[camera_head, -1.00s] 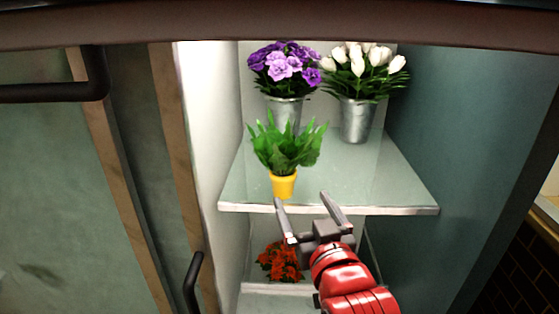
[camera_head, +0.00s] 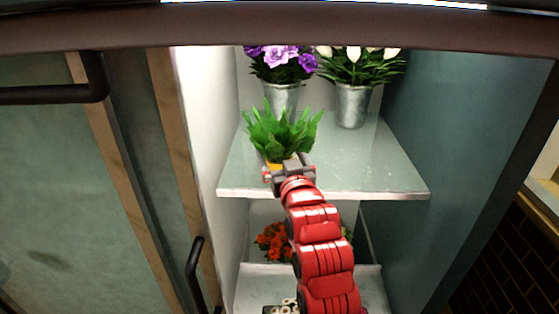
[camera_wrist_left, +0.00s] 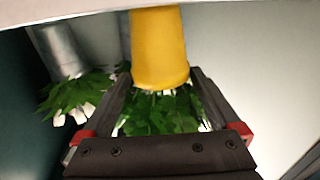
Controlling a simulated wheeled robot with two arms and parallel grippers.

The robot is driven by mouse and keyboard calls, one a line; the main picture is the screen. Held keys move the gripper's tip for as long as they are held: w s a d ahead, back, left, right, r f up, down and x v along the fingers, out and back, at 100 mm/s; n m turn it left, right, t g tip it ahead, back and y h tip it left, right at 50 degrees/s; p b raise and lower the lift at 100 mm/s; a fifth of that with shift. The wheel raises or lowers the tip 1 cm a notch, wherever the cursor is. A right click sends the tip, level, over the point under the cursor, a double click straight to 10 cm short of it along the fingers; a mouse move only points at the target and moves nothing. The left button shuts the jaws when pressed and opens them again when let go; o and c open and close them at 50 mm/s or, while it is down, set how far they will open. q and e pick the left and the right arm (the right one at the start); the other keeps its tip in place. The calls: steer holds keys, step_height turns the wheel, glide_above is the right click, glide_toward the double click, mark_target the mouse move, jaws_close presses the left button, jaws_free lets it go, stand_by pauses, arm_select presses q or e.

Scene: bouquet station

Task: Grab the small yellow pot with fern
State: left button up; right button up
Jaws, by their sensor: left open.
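The small yellow pot (camera_head: 274,167) with a green fern (camera_head: 283,134) stands upright on the upper glass shelf, near its front edge. My left gripper (camera_head: 288,168) is right at the pot in the head view and hides most of it. In the left wrist view, which looks upside down, the yellow pot (camera_wrist_left: 160,45) is between the two open fingers of the left gripper (camera_wrist_left: 160,78). The fern leaves (camera_wrist_left: 160,112) show beneath it in that picture. Whether the fingers touch the pot cannot be told. My right gripper is out of view.
Metal buckets with purple flowers (camera_head: 281,62) and white tulips (camera_head: 358,66) stand behind on the shelf (camera_head: 385,165). Red flowers (camera_head: 272,241) sit on the lower shelf. Cabinet walls close in both sides. The shelf's right part is clear.

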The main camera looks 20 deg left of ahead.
arm_select(q)
steer(key=x, duration=0.3)
steer(key=shift+w+a, duration=0.2)
steer(key=shift+a, duration=0.1)
steer(key=shift+d, duration=0.1)
jaws_close()
